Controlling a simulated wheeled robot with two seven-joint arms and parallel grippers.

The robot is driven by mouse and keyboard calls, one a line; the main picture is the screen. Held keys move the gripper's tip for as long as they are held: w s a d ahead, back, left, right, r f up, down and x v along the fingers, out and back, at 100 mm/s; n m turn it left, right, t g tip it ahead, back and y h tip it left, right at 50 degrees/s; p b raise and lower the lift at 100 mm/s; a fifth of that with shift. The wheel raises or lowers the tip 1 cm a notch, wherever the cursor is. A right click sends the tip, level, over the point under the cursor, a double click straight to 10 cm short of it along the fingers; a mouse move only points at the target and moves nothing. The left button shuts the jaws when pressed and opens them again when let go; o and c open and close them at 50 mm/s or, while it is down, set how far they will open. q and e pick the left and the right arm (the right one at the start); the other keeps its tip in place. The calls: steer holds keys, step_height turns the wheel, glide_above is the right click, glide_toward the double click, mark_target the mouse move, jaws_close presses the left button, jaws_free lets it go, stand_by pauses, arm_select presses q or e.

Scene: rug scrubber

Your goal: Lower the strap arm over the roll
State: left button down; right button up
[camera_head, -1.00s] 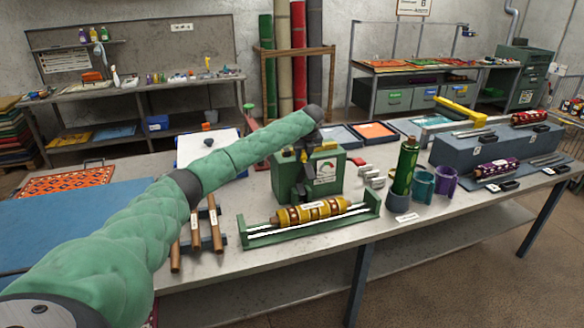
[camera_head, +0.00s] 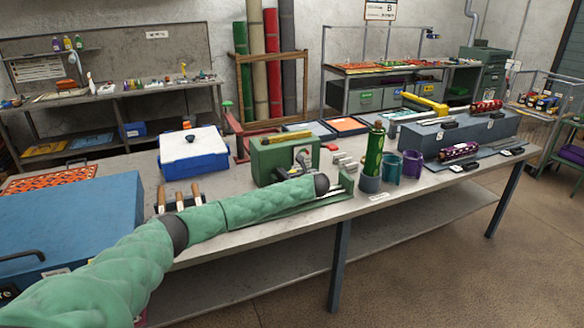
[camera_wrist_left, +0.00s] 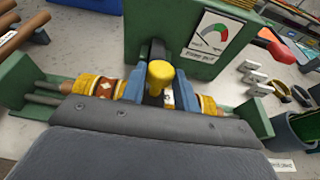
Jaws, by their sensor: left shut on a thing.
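My left gripper (camera_wrist_left: 159,90) is shut on the yellow knob (camera_wrist_left: 160,74) of the dark strap arm (camera_wrist_left: 156,50), with one blue finger on each side. The strap arm comes out from the green machine box (camera_head: 262,160), which carries a gauge label. The yellow patterned roll (camera_wrist_left: 101,87) lies level in the green cradle (camera_wrist_left: 27,84) under the gripper. The knob and strap arm are over the roll's middle. I cannot tell whether the strap touches the roll. In the head view my left forearm hides the roll and gripper. My right gripper is not in view.
To the right of the cradle stand a green bottle (camera_head: 375,152) and teal and purple cups (camera_head: 411,164). Grey blocks (camera_head: 346,160) sit beside the machine box. Wooden-handled tools (camera_head: 179,197) and a white-topped blue case (camera_head: 193,151) are to the left.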

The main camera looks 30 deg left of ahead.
arm_select(q)
steer(key=shift+s+d+f, duration=0.25)
steer(key=shift+d+f, duration=0.05)
steer(key=shift+f, duration=0.25)
steer(key=shift+s+d+f, duration=0.25)
steer(key=shift+d+f, duration=0.05)
steer(key=shift+f, duration=0.4)
steer(key=shift+s+d+f, duration=0.1)
steer(key=shift+f, duration=0.3)
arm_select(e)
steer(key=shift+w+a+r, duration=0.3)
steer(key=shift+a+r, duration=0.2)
arm_select(q)
steer(key=c, duration=1.1)
jaws_free()
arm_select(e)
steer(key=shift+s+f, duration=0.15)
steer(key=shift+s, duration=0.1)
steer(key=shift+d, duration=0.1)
arm_select(q)
steer(key=shift+b, duration=0.3)
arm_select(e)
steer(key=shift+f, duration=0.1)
